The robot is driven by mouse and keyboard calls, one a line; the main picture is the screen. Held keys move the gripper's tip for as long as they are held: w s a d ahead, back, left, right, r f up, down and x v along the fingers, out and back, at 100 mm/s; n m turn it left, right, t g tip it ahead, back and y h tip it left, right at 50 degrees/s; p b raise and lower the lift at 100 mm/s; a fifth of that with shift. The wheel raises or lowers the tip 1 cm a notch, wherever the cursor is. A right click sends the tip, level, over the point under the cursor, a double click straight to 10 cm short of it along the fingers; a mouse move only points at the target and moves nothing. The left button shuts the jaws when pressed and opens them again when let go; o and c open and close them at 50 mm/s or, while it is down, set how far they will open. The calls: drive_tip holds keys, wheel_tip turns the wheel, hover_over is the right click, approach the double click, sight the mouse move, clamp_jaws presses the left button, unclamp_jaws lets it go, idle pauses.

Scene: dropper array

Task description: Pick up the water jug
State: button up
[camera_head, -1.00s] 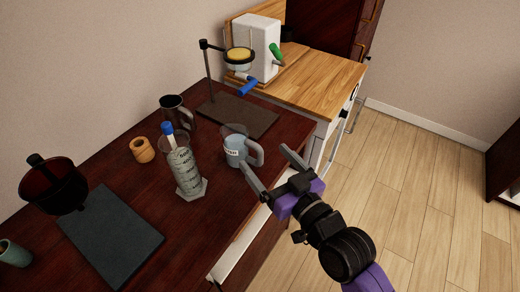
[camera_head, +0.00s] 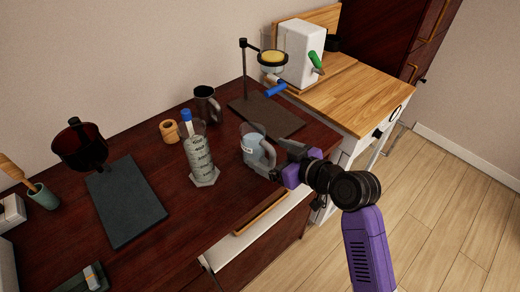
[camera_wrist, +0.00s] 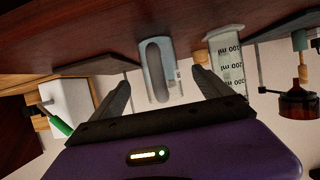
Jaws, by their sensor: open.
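The water jug (camera_head: 251,139) is a clear vessel with bluish water and a thick handle, standing on the dark wooden table near its right front edge. My gripper (camera_head: 273,160) is open beside the jug on its handle side. Its fingers partly cover the jug in the head view. In the wrist view, the jug (camera_wrist: 171,72) shows beyond and between the two spread fingers, its handle facing the camera. No grasp shows, and I cannot tell if a finger touches it.
A graduated cylinder (camera_head: 200,160) with a blue-topped dropper stands just left of the jug. A dark mug (camera_head: 205,105), a wooden cup (camera_head: 169,131) and a stand on a dark base (camera_head: 275,117) are behind. A dark board (camera_head: 126,205) lies left.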

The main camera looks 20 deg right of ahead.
sight(262, 151)
drive_tip(key=shift+p+x, duration=0.6)
drive_tip(key=shift+x, duration=2.1)
clamp_jaws()
